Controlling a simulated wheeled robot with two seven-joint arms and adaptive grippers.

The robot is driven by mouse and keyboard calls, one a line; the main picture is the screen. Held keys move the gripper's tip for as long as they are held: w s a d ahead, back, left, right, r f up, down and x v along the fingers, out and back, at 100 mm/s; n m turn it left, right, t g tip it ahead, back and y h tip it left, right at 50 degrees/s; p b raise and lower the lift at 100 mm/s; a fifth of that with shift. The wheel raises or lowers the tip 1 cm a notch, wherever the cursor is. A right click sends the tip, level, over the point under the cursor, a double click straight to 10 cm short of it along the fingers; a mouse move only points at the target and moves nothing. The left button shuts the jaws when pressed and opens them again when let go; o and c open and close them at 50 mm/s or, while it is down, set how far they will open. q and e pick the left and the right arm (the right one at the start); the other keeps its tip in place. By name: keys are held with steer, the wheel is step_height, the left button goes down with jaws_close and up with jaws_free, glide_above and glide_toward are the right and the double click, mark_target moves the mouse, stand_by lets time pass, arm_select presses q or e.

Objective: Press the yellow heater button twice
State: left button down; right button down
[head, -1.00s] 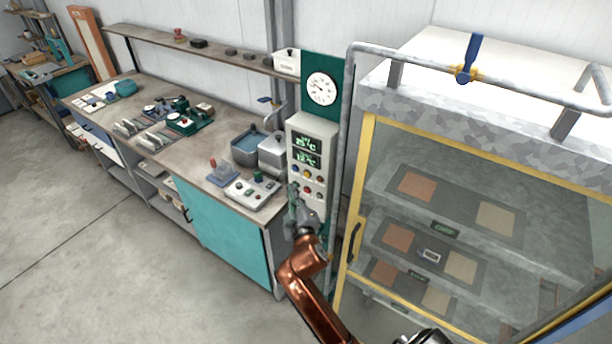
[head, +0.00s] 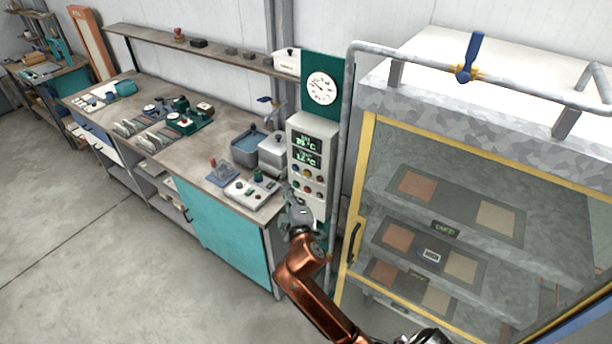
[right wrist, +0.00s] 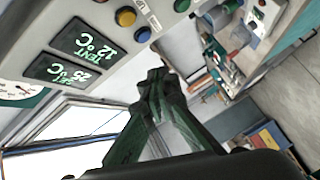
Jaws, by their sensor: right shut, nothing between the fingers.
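The control panel (head: 311,150) is a pale upright box with two green displays and rows of coloured buttons. In the head view the yellow button (head: 306,174) is very small. My right gripper (right wrist: 154,80) is shut and empty, its fingertips apart from the yellow button in the right wrist view. In the head view the right gripper (head: 298,206) is in front of the lower panel, below the buttons. My left gripper is not in view.
A workbench (head: 150,110) with tools and a small switch box (head: 250,190) stands left of the panel. A glass-fronted cabinet with a yellow frame (head: 367,150) stands close on the right. A grey pipe (head: 345,130) runs upright beside the panel. The floor at left is clear.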

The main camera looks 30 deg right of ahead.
mark_target(307, 174)
steer(key=n, duration=0.5)
steer(key=s+a+n, duration=0.1)
steer(key=n, duration=0.3)
steer(key=a+f+n, duration=0.1)
steer(key=n, duration=0.4)
steer(key=shift+s+n+g+b, duration=0.3)
steer(key=shift+s+b, duration=0.05)
steer(key=shift+s, duration=0.05)
steer(key=shift+d, duration=0.1)
steer(key=w+d+b, duration=0.2)
steer(key=w+d, duration=0.1)
steer(key=d, duration=0.5)
steer(key=shift+w, duration=0.2)
